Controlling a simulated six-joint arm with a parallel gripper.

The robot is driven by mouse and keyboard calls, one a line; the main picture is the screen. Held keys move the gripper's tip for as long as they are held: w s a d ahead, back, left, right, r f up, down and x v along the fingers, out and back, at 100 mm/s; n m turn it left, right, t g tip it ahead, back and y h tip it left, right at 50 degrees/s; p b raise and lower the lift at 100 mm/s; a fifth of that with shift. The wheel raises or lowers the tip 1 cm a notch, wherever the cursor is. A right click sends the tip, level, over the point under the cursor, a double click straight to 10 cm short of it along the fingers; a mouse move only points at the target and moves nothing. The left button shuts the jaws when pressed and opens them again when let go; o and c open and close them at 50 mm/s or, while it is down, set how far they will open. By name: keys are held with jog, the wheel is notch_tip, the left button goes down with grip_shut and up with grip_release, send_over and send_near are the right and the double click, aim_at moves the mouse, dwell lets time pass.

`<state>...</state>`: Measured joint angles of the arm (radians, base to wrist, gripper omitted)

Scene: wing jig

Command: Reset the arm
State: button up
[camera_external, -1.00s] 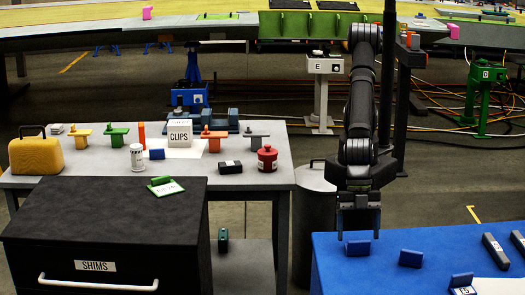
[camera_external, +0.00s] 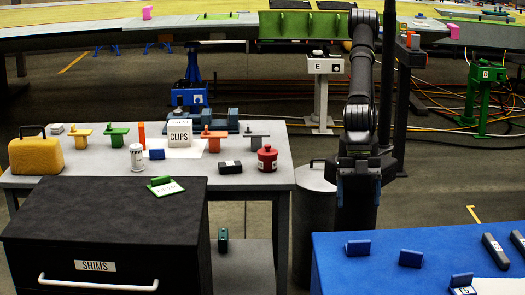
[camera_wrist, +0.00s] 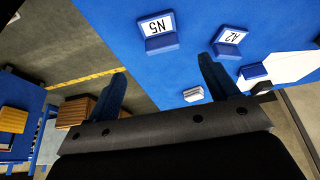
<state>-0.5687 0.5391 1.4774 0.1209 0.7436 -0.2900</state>
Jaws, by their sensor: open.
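My gripper (camera_external: 358,190) hangs at the back left corner of the blue table (camera_external: 340,262) in the external view, higher than the tabletop. In the wrist view my gripper (camera_wrist: 165,85) has its two blue fingers spread wide apart with nothing between them. The wrist view looks past them at the blue table (camera_wrist: 180,70) and the floor.
A grey bench (camera_external: 232,178) at left holds a yellow case (camera_external: 34,155), a CLIPS box (camera_external: 179,133) and a red jar (camera_external: 267,158). A black SHIMS cabinet (camera_external: 105,215) stands in front. A dark bin (camera_external: 315,200) is beside my arm.

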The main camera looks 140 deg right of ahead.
aim_at(358, 241)
jog(key=x, duration=1.2)
jog(key=shift+r, duration=1.65)
